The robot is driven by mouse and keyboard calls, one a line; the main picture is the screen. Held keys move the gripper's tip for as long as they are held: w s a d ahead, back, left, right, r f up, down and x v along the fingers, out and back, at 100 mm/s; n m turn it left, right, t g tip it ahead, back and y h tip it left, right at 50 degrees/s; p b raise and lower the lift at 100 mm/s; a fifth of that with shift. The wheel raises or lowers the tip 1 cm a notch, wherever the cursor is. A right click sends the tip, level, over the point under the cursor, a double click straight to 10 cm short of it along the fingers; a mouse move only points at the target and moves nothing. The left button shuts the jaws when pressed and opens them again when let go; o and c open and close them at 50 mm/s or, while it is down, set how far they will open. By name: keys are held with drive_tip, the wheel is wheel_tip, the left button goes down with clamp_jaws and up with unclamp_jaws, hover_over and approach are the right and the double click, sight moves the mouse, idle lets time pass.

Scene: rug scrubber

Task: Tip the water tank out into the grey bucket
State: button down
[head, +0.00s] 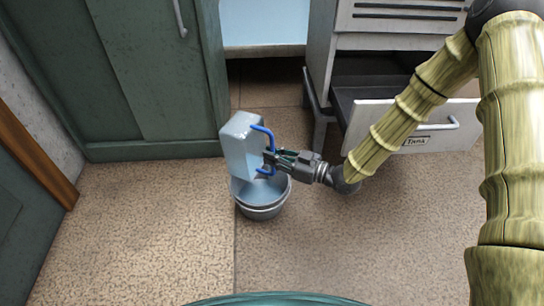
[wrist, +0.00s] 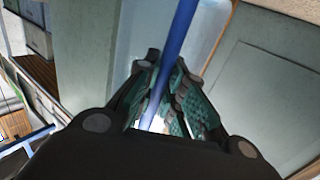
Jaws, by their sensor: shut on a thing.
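The water tank (head: 240,146) is a pale translucent box with a blue handle (head: 264,132). It is tilted in the head view, over the grey bucket (head: 262,207). The bucket stands on the floor and its inside looks pale blue near the rim. My gripper (head: 270,158) is shut on the tank's blue handle. In the wrist view the blue handle (wrist: 178,45) runs between the fingers (wrist: 165,95). I cannot tell whether water is flowing out; the tank hides part of the bucket.
A grey cabinet with an open drawer (head: 385,125) labelled "Tank" stands at the right behind my arm. A green cabinet (head: 150,70) stands at the back left. A wooden-edged door (head: 30,150) is at the far left. The tiled floor in front is clear.

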drive_tip(key=shift+s+d+f+t+y+b, duration=0.25)
drive_tip(key=shift+d+f+t+y+b, duration=0.15)
drive_tip(key=shift+d+y+b, duration=0.4)
drive_tip(key=shift+a, duration=0.2)
drive_tip(key=shift+s+d+f, duration=0.15)
drive_tip(key=shift+s+d+f+y, duration=0.1)
drive_tip(key=shift+d+y, duration=0.05)
drive_tip(key=shift+y, duration=0.25)
idle(0.4)
